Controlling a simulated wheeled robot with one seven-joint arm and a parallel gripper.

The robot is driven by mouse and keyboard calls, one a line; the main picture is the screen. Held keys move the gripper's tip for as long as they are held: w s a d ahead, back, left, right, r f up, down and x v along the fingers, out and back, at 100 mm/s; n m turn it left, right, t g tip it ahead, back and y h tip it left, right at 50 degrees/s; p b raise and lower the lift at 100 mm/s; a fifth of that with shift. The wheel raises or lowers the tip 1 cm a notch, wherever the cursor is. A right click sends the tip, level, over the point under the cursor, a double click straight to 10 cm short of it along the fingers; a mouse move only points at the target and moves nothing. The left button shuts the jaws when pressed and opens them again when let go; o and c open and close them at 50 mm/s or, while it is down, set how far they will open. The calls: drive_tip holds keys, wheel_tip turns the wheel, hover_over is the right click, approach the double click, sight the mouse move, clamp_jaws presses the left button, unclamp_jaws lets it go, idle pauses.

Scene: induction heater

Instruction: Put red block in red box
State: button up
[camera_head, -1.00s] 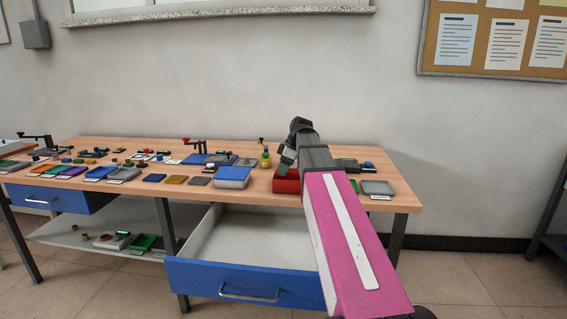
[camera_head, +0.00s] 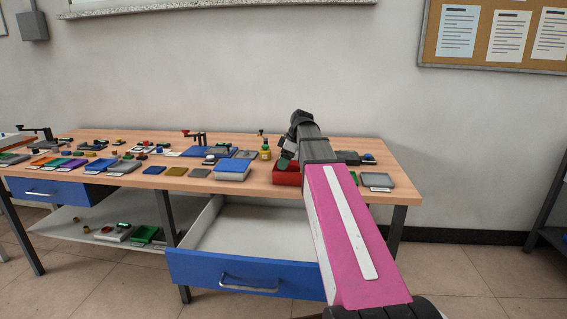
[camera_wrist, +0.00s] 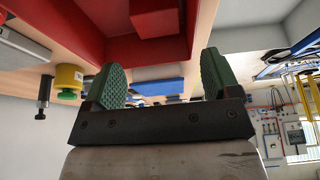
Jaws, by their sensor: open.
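The red box (camera_head: 287,175) stands near the front edge of the wooden table, just left of my arm. In the wrist view, its red walls (camera_wrist: 82,30) fill the upper left. A red block (camera_wrist: 158,20) shows between those walls and appears to lie inside the box. My gripper (camera_wrist: 165,78) has its two green fingers wide apart with nothing between them. In the head view, my gripper (camera_head: 286,158) is at the red box, close above it. My arm hides the box's right side, and the block cannot be seen in that view.
A yellow bottle (camera_head: 265,152) stands just behind and left of the box. A blue-lidded box (camera_head: 232,170) is to the left, and a grey tray (camera_head: 377,180) to the right. Below, an open blue drawer (camera_head: 250,272) juts out. Many small items crowd the table's left.

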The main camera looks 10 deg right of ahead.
drive_tip(key=v, duration=1)
drive_tip(key=shift+s, duration=0.1)
